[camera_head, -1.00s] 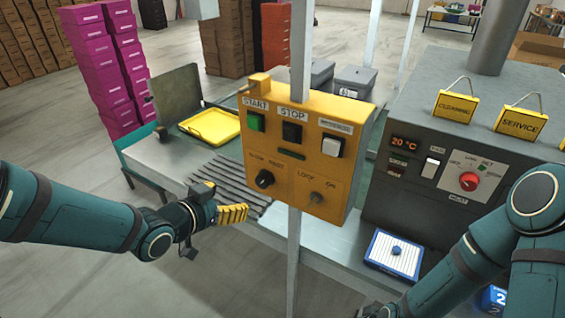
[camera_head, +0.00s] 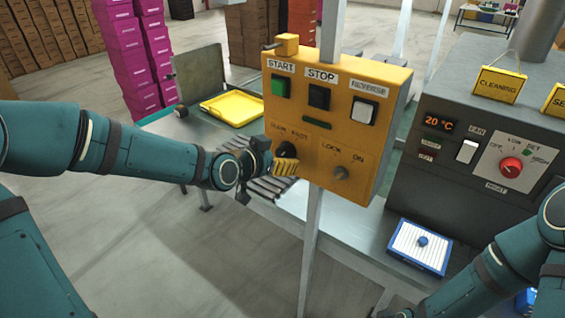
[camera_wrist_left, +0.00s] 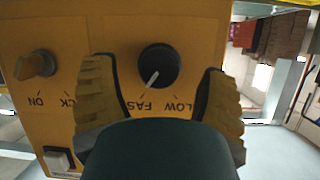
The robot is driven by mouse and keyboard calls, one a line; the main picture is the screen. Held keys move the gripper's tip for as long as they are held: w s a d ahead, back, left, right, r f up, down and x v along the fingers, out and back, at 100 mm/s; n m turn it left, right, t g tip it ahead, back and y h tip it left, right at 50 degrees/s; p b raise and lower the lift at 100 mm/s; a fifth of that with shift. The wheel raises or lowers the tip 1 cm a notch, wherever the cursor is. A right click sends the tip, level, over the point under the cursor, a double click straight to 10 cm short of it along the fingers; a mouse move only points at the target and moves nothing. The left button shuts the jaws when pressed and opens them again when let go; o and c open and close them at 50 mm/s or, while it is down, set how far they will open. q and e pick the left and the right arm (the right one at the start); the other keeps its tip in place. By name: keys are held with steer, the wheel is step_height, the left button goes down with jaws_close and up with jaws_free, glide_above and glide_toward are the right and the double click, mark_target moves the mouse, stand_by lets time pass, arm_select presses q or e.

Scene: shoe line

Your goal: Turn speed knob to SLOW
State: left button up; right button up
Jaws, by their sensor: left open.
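The black speed knob (camera_head: 287,149) is on the yellow control panel (camera_head: 320,115), below the START button. The left wrist view shows the panel upside down, with the knob (camera_wrist_left: 158,67) between my left gripper's yellow-padded fingers (camera_wrist_left: 155,100). The knob's white mark points to the FAST side; the SLOW label is on its other side, partly hidden. In the head view my left gripper (camera_head: 284,163) is just in front of the knob and hides its lower part. The gripper is open, and I see gaps between its fingers and the knob. My right gripper is out of view.
The LOCK/ON switch (camera_head: 341,172) is right of the knob on the panel. START (camera_head: 281,86), STOP (camera_head: 319,96) and REVERSE (camera_head: 364,110) buttons are above. A metal post (camera_head: 310,250) carries the panel. A grey machine (camera_head: 455,190) stands at right.

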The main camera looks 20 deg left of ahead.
arm_select(q)
steer(key=shift+x, duration=1.05)
steer(key=shift+s, duration=0.1)
steer(key=c, duration=1.2)
